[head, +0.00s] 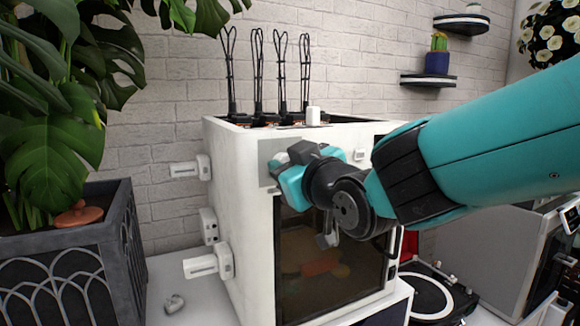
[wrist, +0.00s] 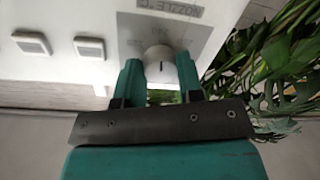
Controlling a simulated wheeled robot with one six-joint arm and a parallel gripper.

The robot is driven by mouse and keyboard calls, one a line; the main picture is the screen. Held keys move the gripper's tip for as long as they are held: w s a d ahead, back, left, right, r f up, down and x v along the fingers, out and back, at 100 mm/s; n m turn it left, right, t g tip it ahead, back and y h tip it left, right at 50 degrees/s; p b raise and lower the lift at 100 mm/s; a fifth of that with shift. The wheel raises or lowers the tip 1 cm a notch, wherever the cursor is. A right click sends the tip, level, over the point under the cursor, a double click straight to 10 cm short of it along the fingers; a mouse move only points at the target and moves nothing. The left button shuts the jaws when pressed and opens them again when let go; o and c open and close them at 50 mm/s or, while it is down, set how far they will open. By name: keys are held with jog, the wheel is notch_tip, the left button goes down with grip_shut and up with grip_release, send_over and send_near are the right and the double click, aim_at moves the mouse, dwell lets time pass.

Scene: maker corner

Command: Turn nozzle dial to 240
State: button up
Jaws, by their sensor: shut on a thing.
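The nozzle dial (wrist: 159,60) is a round white knob with a short dark pointer line, on a grey label plate (wrist: 125,28) reading NOZZLE °C, upside down in the wrist view. In the head view my gripper (head: 283,170) is at the upper left of the white printer's front (head: 240,190), and hides the dial there.
Two square buttons (wrist: 90,48) (wrist: 32,43) sit beside the dial. White spool holders (head: 190,168) stick out from the printer's left side. A dark glass door (head: 310,270) is below the panel. A leafy plant in a dark planter (head: 60,270) stands at the left.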

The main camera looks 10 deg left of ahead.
jog(key=o, duration=0.9)
jog(key=b+v, duration=0.3)
jog(key=v, duration=1.4)
jog(key=shift+s+d+b, duration=0.15)
jog(key=shift+b, duration=0.2)
jog(key=shift+f, duration=0.1)
jog(key=d+f+m+g+h+p, duration=0.3)
jog(key=d+f+g+h+p, duration=0.15)
jog(key=d+f, duration=0.2)
jog(key=s+d+f+m+g+h+p, duration=0.1)
jog(key=s+d+g, duration=0.1)
jog(key=s+g, duration=0.1)
jog(key=s+d+f+g+h, duration=0.1)
jog(key=s+d+f+g, duration=0.1)
jog(key=s, duration=0.3)
jog(key=s+d+f+m+g+h+p, duration=0.1)
jog(key=s+d+g, duration=0.2)
jog(key=s+d, duration=0.1)
jog(key=shift+f+m+g+p, duration=0.2)
jog(key=shift+m+g+p, duration=0.1)
jog(key=shift+g, duration=0.05)
